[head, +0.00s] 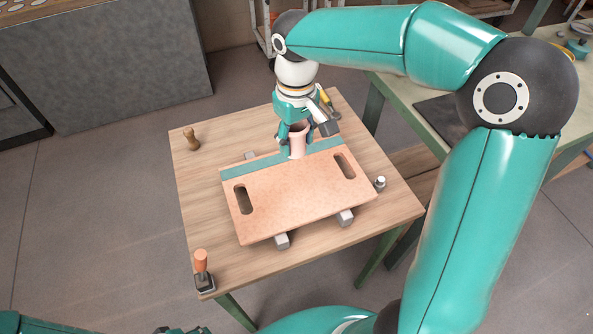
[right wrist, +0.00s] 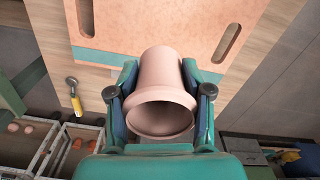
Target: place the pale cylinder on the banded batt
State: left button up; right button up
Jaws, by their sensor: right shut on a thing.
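The pale cylinder (head: 297,146) is a pinkish, hollow, open-ended piece with a flared rim. My right gripper (head: 296,138) is shut on it, a finger on either side, and holds it about upright at the batt's far edge. In the right wrist view the cylinder (right wrist: 162,70) sits between the fingers of the gripper (right wrist: 160,80). The banded batt (head: 290,200) is a terracotta board with two slots and a teal band along its far side. The cylinder's lower end overlaps the band area; I cannot tell whether it touches. Only a sliver of my left gripper (head: 183,330) shows at the bottom edge.
The batt rests on grey bars (head: 345,218) on a wooden table (head: 195,215). Around it stand a wooden tool (head: 191,139), an orange-handled stamp (head: 202,266), a small metal-topped item (head: 380,183) and a yellow-handled tool (head: 328,101). A green bench (head: 400,90) stands at right.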

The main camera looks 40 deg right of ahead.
notch_tip(320, 180, down, 11)
jog(key=shift+f, duration=0.2)
jog(key=o, duration=1.3)
jog(key=shift+c, duration=0.2)
jog(key=shift+r, duration=0.1)
notch_tip(320, 180, up, 12)
jog(key=shift+s+f, duration=0.1)
